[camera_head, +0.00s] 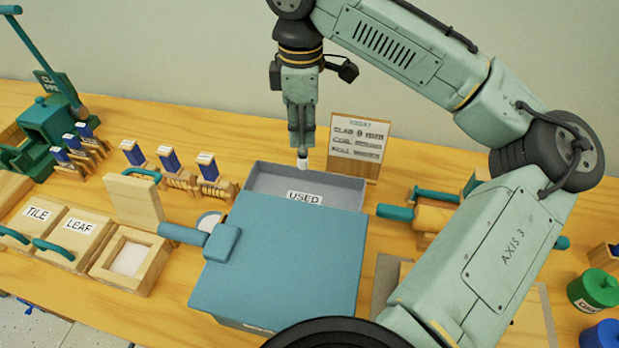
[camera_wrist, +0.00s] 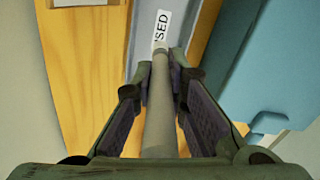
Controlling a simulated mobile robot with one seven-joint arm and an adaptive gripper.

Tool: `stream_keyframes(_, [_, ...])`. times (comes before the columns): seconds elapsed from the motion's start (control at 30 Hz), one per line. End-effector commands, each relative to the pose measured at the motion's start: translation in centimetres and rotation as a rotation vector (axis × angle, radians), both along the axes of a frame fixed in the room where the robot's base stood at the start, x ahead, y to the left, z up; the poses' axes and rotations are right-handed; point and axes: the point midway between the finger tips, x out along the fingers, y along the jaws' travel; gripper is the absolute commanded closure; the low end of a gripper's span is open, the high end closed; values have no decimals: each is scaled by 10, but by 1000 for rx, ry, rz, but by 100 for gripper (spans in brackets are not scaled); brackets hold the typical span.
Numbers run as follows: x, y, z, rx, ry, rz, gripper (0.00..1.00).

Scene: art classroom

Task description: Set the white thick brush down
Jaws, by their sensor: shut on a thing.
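My gripper (camera_head: 301,135) points down above the back part of the grey tray (camera_head: 262,180) marked USED. It is shut on the white thick brush, whose pale end (camera_head: 303,159) shows just below the fingers. In the wrist view the brush (camera_wrist: 160,120) is a thick pale grey-white rod running between the two fingers (camera_wrist: 161,85). Its far end reaches toward the USED label (camera_wrist: 161,28); I cannot tell whether it touches the tray. The tray's front part is hidden by a blue lid or box (camera_head: 285,260).
A small sign board (camera_head: 358,148) stands just behind the tray at right. Stamps (camera_head: 209,172) with blue handles and a wooden box (camera_head: 130,258) stand left. A teal-handled roller (camera_head: 418,215) lies right. Green and blue jars (camera_head: 594,290) stand far right.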

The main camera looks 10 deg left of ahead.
Motion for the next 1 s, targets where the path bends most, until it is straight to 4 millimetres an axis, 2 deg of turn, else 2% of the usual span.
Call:
stream_keyframes(0.17, [0, 0, -18, -1, -1, 0, 100])
stream_keyframes(0.43, [0, -1, -62, -2, -2, -1, 100])
stream_keyframes(0.67, [0, 0, -74, -1, -2, -1, 100])
stream_keyframes(0.9, [0, 0, -103, -1, -2, -2, 100])
stream_keyframes(1.0, [0, 0, -104, 0, -2, -2, 100])
